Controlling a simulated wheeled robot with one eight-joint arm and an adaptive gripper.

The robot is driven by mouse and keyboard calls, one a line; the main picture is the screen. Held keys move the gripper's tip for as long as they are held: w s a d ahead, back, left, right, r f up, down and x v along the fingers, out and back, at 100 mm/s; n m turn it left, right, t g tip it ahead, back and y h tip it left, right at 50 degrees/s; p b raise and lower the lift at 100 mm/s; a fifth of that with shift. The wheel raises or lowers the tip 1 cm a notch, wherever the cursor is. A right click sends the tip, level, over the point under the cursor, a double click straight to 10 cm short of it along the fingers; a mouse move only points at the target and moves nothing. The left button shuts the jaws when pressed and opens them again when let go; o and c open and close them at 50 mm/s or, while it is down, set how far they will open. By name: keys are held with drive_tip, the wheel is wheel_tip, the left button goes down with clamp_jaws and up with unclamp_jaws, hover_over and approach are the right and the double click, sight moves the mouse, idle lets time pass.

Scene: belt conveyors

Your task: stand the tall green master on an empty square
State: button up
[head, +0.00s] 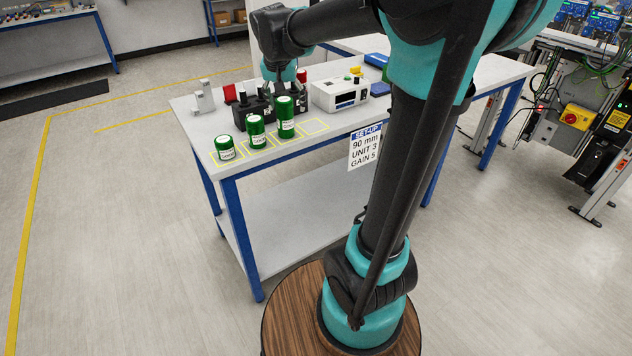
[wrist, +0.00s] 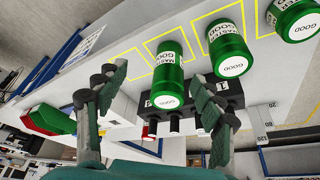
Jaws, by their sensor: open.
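Three green cylinders with white labels stand in a row on the bench. In the head view the tall green master (head: 286,118) is the right one; the middle one (head: 256,132) and the short one (head: 225,149) stand to its left. The yellow-outlined square (head: 314,126) right of the tall master is empty. In the wrist view the tall master (wrist: 169,76) shows between and beyond the fingers of my gripper (wrist: 156,76), which is open and empty. In the head view my gripper is behind the cylinders, its fingers hard to make out.
A black block with knobs (head: 252,109) sits close behind the cylinders. A white instrument (head: 340,94) stands to the right and a grey-white stand (head: 203,98) to the left. A set-up sign (head: 365,148) hangs at the bench's front edge.

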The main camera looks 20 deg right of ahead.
drive_tip(key=s+d+f+n+y, duration=0.1)
drive_tip(key=s+d+f+n, duration=0.1)
drive_tip(key=s+f, duration=0.8)
drive_tip(key=s+d+f+n, duration=0.2)
drive_tip(key=s+f, duration=0.8)
drive_tip(key=s, duration=0.3)
drive_tip(key=shift+d+f+n+y, duration=0.2)
drive_tip(key=shift+d+n+y, duration=0.1)
drive_tip(key=shift+y, duration=0.1)
